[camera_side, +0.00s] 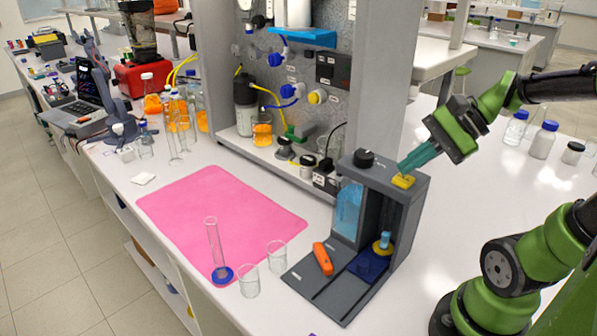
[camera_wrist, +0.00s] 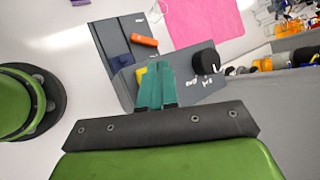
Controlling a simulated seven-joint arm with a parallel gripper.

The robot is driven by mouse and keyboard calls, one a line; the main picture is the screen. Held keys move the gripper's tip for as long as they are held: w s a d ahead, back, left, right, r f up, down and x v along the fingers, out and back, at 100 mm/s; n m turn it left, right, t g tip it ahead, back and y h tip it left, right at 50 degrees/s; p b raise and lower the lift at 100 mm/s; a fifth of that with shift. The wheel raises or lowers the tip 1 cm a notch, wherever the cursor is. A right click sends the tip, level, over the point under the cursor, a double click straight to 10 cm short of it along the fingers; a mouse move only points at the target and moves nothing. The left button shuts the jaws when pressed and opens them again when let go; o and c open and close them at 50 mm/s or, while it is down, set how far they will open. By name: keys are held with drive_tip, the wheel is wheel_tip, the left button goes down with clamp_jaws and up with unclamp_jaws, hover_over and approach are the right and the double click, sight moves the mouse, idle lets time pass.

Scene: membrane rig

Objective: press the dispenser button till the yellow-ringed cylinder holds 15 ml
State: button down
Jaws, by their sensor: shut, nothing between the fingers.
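The grey dispenser (camera_side: 415,190) stands on the bench with a yellow button (camera_side: 404,181) on its top. In the wrist view part of the yellow button (camera_wrist: 140,75) shows beside my fingertips. My gripper (camera_side: 402,168) is shut and empty, its teal fingers pointing down at the button; I cannot tell whether they touch it. My gripper also shows in the wrist view (camera_wrist: 157,68). A blue liquid tank (camera_side: 348,210) sits at the dispenser's left.
A black knob (camera_side: 363,158) is on the dispenser top. An orange object (camera_side: 322,258) lies on its base plate. A blue-based cylinder (camera_side: 213,245) stands at the pink mat's (camera_side: 200,210) front edge, near two empty beakers (camera_side: 249,283). Capped bottles (camera_side: 543,140) stand back right.

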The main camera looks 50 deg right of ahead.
sight(410, 179)
drive_tip(key=shift+r, duration=0.4)
drive_tip(key=shift+r, duration=2.5)
